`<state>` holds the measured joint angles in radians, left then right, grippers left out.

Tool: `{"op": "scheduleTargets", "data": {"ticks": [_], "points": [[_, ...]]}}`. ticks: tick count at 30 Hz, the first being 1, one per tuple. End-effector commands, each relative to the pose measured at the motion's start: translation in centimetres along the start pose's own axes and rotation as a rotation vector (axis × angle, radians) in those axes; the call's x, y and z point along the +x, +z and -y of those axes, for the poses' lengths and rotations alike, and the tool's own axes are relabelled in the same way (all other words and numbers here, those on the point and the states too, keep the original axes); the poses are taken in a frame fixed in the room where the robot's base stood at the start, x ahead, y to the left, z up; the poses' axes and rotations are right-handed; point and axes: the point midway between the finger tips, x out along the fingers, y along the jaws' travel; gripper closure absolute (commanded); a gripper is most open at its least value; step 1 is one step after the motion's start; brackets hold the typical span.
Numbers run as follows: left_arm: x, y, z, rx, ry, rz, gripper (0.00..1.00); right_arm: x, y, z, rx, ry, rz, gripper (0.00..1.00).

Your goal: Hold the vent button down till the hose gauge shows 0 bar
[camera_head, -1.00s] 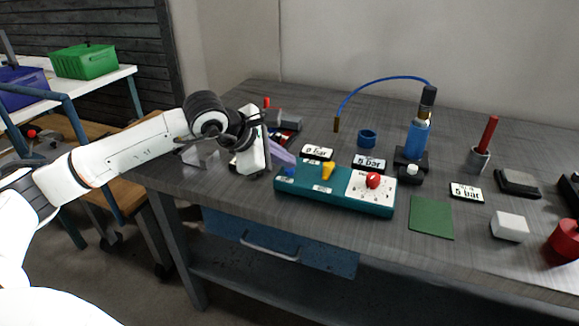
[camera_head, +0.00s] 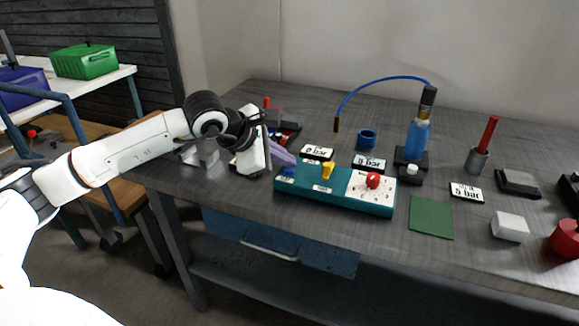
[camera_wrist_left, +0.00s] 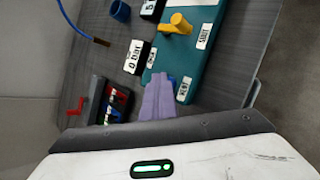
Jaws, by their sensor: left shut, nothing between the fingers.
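A teal control box (camera_head: 335,198) carries a yellow lever (camera_head: 327,170), a red knob (camera_head: 373,180) on a white dial and a blue button (camera_head: 289,171) at its left end. The wrist view shows a small label, apparently "VENT" (camera_wrist_left: 183,90), beside that end. My left gripper (camera_head: 290,160) is shut and empty, its purple fingers (camera_wrist_left: 158,100) over the button end. I cannot tell whether they touch or press the button. A display behind the box (camera_wrist_left: 135,60) reads "0 bar" in the wrist view. Two other displays (camera_head: 369,164) (camera_head: 466,192) seem to read "5 bar". My right gripper is out of view.
A dark tray (camera_wrist_left: 105,105) lies beside my gripper.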

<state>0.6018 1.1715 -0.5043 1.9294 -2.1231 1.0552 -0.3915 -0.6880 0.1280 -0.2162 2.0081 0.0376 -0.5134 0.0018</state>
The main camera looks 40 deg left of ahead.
Motion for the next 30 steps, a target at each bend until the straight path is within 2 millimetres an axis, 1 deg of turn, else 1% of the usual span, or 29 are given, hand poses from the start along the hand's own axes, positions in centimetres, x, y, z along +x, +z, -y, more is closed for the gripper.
{"op": "scheduleTargets", "data": {"ticks": [7, 16, 26, 30], "points": [[-0.1, 0.1, 0.0, 0.000, -0.003, -0.002, 1.00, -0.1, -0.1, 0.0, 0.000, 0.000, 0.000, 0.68], [-1.2, 0.9, -0.9, 0.000, -0.002, -0.001, 1.00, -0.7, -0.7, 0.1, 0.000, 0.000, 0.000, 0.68], [-1.3, 0.9, -0.9, 0.000, -0.001, 0.000, 1.00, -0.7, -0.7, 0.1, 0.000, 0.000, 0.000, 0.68], [-1.7, 1.3, -1.3, 0.000, 0.000, 0.000, 1.00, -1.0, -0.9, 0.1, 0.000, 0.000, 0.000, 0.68]]}}
